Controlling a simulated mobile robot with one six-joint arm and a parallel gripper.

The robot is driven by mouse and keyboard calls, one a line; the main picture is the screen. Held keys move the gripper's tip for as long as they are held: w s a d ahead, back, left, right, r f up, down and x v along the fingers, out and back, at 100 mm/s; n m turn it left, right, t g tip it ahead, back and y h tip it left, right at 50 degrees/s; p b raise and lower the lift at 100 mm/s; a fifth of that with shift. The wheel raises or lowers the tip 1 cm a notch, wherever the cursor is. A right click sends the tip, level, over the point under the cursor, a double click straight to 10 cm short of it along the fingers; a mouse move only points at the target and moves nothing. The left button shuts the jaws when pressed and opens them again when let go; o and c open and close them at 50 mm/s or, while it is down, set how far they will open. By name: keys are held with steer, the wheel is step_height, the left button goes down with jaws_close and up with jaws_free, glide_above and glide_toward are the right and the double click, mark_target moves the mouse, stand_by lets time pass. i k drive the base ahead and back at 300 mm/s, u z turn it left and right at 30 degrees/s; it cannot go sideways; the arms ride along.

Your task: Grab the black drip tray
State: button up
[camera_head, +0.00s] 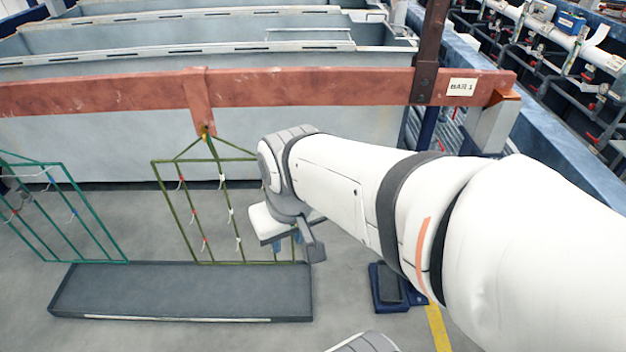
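A long, shallow dark grey-black drip tray (180,288) lies flat on the floor at the lower left, below the hanging racks. A pale strip runs along its front edge. My white arm reaches in from the right. My gripper (295,246) is at its end, above and beside the tray's back right corner in the picture. Its grey finger parts point downward, partly hidden by the gripper body and arm. I cannot tell whether they are apart or together. No contact with the tray shows.
An olive-green rack (192,205) hangs from a red-brown bar (290,90), close to my gripper. A teal rack (82,212) hangs at the left. Grey tanks (200,40) stand behind. A blue object with a dark top (388,284) sits right of the tray.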

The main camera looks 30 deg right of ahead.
mark_target(390, 291)
steer(key=z, duration=0.15)
steer(key=i, duration=0.2)
steer(key=z, duration=2.6)
steer(key=i, duration=0.55)
steer(key=u, duration=2.3)
